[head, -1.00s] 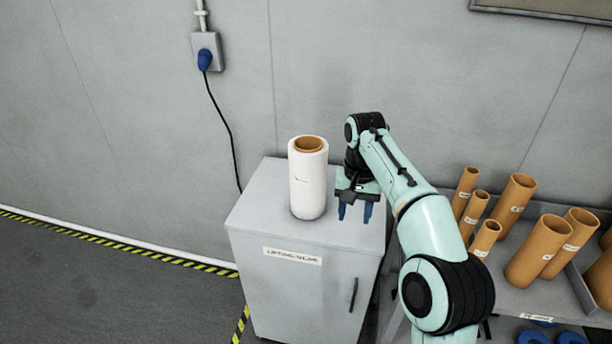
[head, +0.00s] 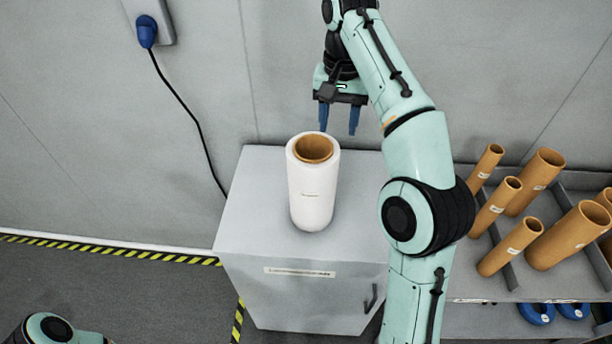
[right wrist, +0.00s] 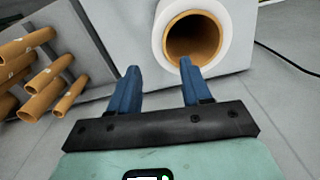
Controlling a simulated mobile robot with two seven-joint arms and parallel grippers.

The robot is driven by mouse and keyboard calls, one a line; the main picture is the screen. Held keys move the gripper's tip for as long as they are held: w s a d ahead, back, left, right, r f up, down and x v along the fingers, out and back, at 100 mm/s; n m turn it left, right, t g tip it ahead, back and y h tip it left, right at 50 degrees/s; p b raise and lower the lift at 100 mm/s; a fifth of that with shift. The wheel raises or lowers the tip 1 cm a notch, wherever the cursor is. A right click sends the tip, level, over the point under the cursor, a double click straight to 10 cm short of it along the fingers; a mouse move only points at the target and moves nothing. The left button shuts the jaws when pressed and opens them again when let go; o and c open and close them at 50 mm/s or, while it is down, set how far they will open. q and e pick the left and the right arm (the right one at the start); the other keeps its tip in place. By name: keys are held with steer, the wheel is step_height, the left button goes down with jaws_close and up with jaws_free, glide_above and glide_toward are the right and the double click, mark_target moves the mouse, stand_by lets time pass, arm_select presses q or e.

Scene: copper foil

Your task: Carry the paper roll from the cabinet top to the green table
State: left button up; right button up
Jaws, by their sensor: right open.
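The white paper roll (head: 312,195) with a brown core stands upright on the grey cabinet top (head: 255,205). My right gripper (head: 339,130) is open and empty, its blue fingers pointing down above and slightly behind the roll's right side in the head view. In the right wrist view the two fingers (right wrist: 158,75) are apart, and the paper roll (right wrist: 223,62) shows its open end beyond the right finger. Nothing is between the fingers. A part of my left arm shows at the lower left of the head view, but its gripper is not seen. The green table is not in view.
A grey shelf (head: 480,285) right of the cabinet holds several brown cardboard tubes (head: 540,180) and blue rings (head: 537,313). A blue plug with a black cable (head: 185,105) hangs on the wall behind. The floor at the left is clear.

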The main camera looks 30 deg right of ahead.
mark_target(337, 151)
step_height(337, 151, down, 7)
steer(key=shift+f+b, duration=0.1)
steer(key=shift+b, duration=0.25)
steer(key=shift+s+f, duration=0.35)
steer(key=f, duration=0.1)
steer(key=f+b, duration=0.1)
steer(key=f, duration=0.2)
steer(key=shift+w+a, duration=0.15)
steer(key=shift+w, duration=0.1)
steer(key=shift+s+f+b, duration=0.15)
steer(key=shift+f+b, duration=0.15)
steer(key=shift+f, duration=0.05)
arm_select(q)
steer(key=s+f, duration=0.1)
steer(key=s, duration=0.1)
steer(key=s+f, duration=0.1)
steer(key=f, duration=0.1)
steer(key=shift+s, duration=0.35)
steer(key=shift+g, duration=0.3)
arm_select(e)
steer(key=shift+w, duration=0.2)
steer(key=c, duration=0.8)
arm_select(q)
steer(key=shift+w, duration=0.1)
arm_select(e)
jaws_close()
steer(key=shift+r, duration=0.2)
